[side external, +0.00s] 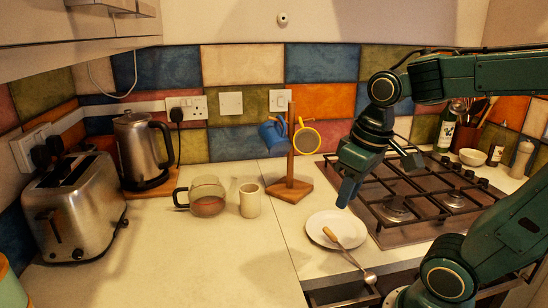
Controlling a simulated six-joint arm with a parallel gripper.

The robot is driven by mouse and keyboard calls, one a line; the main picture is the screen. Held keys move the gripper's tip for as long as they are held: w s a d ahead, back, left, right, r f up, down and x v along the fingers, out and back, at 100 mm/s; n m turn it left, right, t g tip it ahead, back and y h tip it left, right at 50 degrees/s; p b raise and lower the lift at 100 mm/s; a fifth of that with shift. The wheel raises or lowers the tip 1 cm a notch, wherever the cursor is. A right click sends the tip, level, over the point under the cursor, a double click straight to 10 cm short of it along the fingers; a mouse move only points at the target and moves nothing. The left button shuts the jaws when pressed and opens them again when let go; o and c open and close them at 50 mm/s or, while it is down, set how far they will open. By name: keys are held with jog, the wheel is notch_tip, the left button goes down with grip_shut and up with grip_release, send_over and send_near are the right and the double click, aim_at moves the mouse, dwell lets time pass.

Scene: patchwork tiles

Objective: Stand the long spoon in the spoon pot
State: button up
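A long spoon with a wooden handle and a metal bowl (349,256) lies across the rim of a white plate (318,221), its bowl end reaching past the plate toward the front edge. A small beige pot (249,203) stands upright on the counter, left of the mug stand; it may be the spoon pot. A utensil holder (466,134) with several handles stands at the back right, partly hidden. My gripper (379,180) is above the plate and the hob's left edge, fingers apart, with nothing seen between them. It is clear of the spoon.
A glass jug (207,195) stands left of the beige pot. A wooden mug stand (291,186) holds a blue mug (272,135) and a yellow mug (307,140). The hob (398,208) is at right, the kettle (142,150) and toaster (76,205) at left.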

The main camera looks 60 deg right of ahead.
jog(key=shift+s+a+r+n+t, duration=0.3)
jog(key=shift+s+a+r+t, duration=0.15)
jog(key=shift+a+t, duration=0.3)
jog(key=shift+s+a+r+n+t, duration=0.35)
jog(key=shift+s+a+t, duration=0.25)
jog(key=shift+t, duration=0.25)
jog(key=o, duration=0.3)
jog(key=shift+w+d, duration=0.1)
jog(key=shift+w, duration=0.05)
jog(key=w+d+f+m+g+h, duration=0.2)
jog(key=w+d+f+m+g, duration=0.2)
jog(key=w+d+g, duration=0.3)
jog(key=shift+w+d+m+h, duration=0.25)
jog(key=shift+w+m, duration=0.4)
jog(key=shift+w, duration=1.2)
